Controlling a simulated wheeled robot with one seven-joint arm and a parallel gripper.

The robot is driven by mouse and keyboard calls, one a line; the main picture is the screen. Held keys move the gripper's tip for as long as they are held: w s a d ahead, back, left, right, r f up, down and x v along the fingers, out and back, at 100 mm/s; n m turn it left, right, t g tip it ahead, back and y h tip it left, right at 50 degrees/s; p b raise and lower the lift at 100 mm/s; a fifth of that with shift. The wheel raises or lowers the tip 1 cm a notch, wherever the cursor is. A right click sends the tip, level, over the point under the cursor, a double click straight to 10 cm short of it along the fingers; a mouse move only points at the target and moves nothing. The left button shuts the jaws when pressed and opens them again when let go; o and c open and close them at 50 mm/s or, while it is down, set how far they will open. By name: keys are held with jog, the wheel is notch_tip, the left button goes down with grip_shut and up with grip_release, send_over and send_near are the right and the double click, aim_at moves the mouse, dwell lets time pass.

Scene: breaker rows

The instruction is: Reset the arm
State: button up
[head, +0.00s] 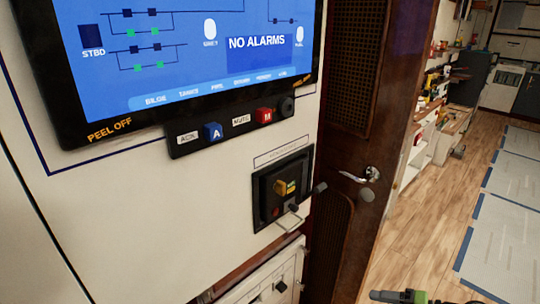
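My gripper does not show in the head view, and no part of my arm can be made out for sure. What the gripper holds, if anything, cannot be seen.
A white wall panel carries a blue screen (200,50) reading "NO ALARMS". Below it are a blue button (212,132), a red button (264,115) and a black recessed switch box (283,187). A wooden door (345,120) has a metal handle (362,177). Wood floor (425,240) lies open at right.

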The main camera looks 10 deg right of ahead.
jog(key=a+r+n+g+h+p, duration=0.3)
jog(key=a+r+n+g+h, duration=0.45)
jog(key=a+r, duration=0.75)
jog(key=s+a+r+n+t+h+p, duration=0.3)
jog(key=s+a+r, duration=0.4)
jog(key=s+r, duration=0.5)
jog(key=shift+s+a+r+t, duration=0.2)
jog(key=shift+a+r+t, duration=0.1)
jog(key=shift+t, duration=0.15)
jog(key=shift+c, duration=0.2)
